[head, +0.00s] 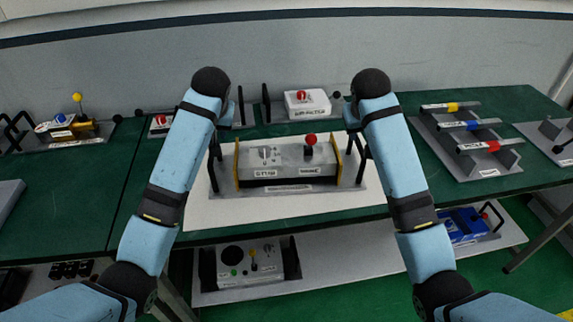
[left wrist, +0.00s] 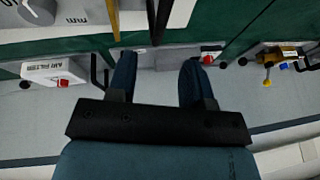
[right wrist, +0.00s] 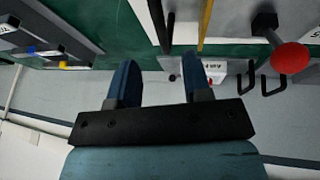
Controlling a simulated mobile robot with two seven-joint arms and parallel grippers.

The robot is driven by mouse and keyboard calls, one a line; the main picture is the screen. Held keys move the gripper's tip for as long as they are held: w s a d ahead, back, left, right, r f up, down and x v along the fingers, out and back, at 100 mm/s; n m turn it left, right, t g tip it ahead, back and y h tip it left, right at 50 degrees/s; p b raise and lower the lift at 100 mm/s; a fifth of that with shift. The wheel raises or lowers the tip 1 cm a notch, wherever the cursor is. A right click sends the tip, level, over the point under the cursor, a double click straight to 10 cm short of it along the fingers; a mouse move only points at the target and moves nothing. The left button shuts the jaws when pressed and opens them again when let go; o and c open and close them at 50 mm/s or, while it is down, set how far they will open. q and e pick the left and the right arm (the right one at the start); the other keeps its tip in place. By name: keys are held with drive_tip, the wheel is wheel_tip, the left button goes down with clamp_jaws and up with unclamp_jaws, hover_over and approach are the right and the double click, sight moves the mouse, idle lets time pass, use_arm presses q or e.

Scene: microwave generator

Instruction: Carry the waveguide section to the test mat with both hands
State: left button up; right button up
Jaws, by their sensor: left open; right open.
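A grey box unit (head: 285,163) with knobs, a red ball lever, yellow end bands and black side handles sits in the middle; I take it for the waveguide section, though its labels are too small to read. It rests on a pale flat sheet (head: 225,215), which may be the test mat. My left gripper (left wrist: 158,75) is open, its left handle (left wrist: 160,18) showing beyond and between the fingers. My right gripper (right wrist: 161,78) is open, the right handle (right wrist: 159,20) similarly placed. I cannot tell whether either touches. In the head view both grippers are mostly hidden behind my forearms.
A white air-filter box (head: 307,104) stands behind the unit. A rack with yellow, blue and red marked bars (head: 480,140) is at right. A gold-coloured device (head: 75,128) is at left. A lower shelf holds a grey control box (head: 250,265) and a blue item (head: 462,225).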

sight(360, 145)
use_arm(q)
drive_tip(key=x, duration=0.9)
drive_tip(key=shift+w+a+f, duration=0.1)
drive_tip(key=shift+w+f, duration=0.05)
drive_tip(key=shift+f, duration=0.15)
use_arm(e)
drive_tip(key=x, duration=0.9)
drive_tip(key=shift+w+f, duration=0.2)
drive_tip(key=shift+f, duration=0.1)
use_arm(q)
clamp_jaws()
use_arm(e)
clamp_jaws()
use_arm(q)
drive_tip(key=shift+r, duration=0.15)
use_arm(e)
drive_tip(key=shift+r, duration=0.15)
